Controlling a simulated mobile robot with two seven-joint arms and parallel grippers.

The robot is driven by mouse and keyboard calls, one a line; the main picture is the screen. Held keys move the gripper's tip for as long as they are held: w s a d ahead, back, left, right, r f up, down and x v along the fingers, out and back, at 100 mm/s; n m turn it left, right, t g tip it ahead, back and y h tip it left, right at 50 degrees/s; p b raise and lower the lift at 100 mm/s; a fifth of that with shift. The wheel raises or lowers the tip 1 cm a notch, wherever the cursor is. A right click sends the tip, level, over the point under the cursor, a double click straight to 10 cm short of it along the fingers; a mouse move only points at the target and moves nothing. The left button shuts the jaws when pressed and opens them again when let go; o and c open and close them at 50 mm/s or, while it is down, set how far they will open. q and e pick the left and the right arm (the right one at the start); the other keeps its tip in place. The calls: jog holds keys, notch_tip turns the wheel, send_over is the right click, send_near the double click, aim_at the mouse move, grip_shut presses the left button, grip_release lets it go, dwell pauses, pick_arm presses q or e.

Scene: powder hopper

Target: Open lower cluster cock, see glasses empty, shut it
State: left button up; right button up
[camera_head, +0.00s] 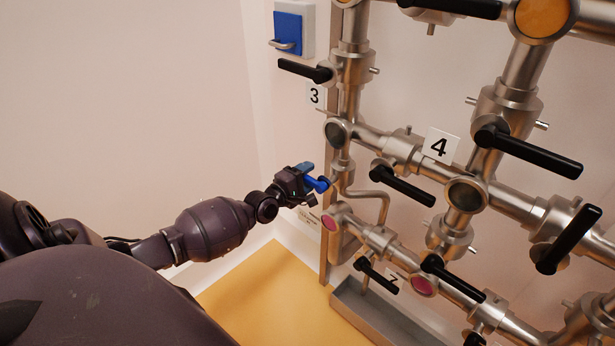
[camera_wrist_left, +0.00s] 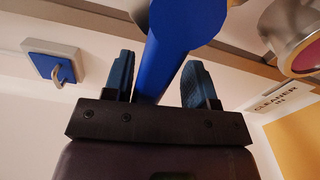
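A blue cock handle (camera_head: 318,184) sits at the left end of the pipework; it also shows large in the left wrist view (camera_wrist_left: 178,50). My left gripper (camera_head: 307,179) is at this handle. In the left wrist view its two fingers (camera_wrist_left: 160,80) stand apart on either side of the handle, with gaps visible. Two lower sight glasses show magenta, one at the left (camera_head: 329,223) and one lower right (camera_head: 424,287). Two glasses above look dark, left (camera_head: 337,132) and middle (camera_head: 466,195). An upper glass (camera_head: 541,16) is amber. My right gripper is out of view.
Black lever handles (camera_head: 403,186) stick out from the pipes, several of them close by. Tags 3 (camera_head: 316,95) and 4 (camera_head: 440,146) mark pipes. A blue wall box (camera_head: 288,32) has a metal hook. A metal trough (camera_head: 375,318) lies below. The left side is clear.

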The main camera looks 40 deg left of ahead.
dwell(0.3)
pick_arm(q)
jog(key=shift+s, duration=0.25)
jog(key=s+p, duration=0.1)
jog(key=s, duration=0.9)
jog(key=shift+s+a, duration=0.15)
jog(key=shift+a, duration=0.3)
jog(key=shift+m, duration=0.3)
